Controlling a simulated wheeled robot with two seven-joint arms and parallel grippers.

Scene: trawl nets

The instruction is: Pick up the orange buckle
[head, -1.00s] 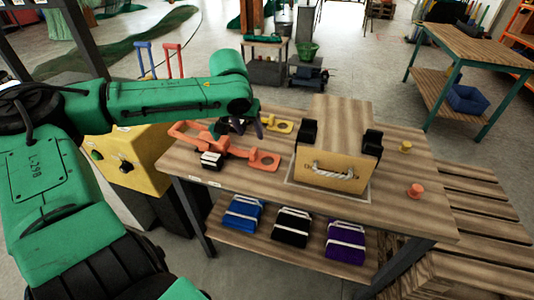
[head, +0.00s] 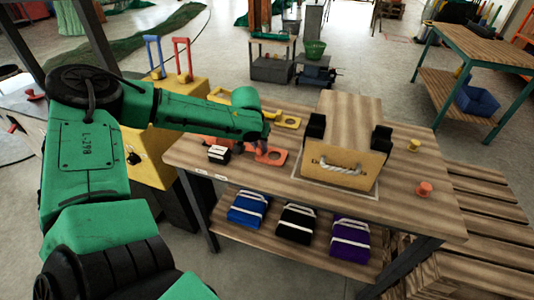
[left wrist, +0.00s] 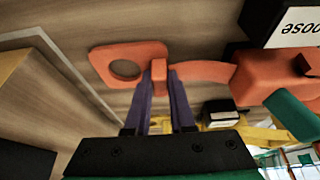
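The orange buckle (head: 272,156) lies flat at the left end of the wooden table (head: 300,188). Its ring end and narrow strap show in the left wrist view (left wrist: 98,62), with a thicker body to the right there. My left gripper (left wrist: 160,75) is down at the buckle. Its two purple fingers are close on either side of a small upright orange tab by the ring, and look pressed against it. My right gripper is out of view.
A small black block with a white label (head: 218,153) stands close beside the buckle. A yellow buckle (head: 289,122) lies behind it. A wooden box with a rope handle (head: 335,170) stands to the right. Blue, black and purple bundles (head: 350,238) lie on the lower shelf.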

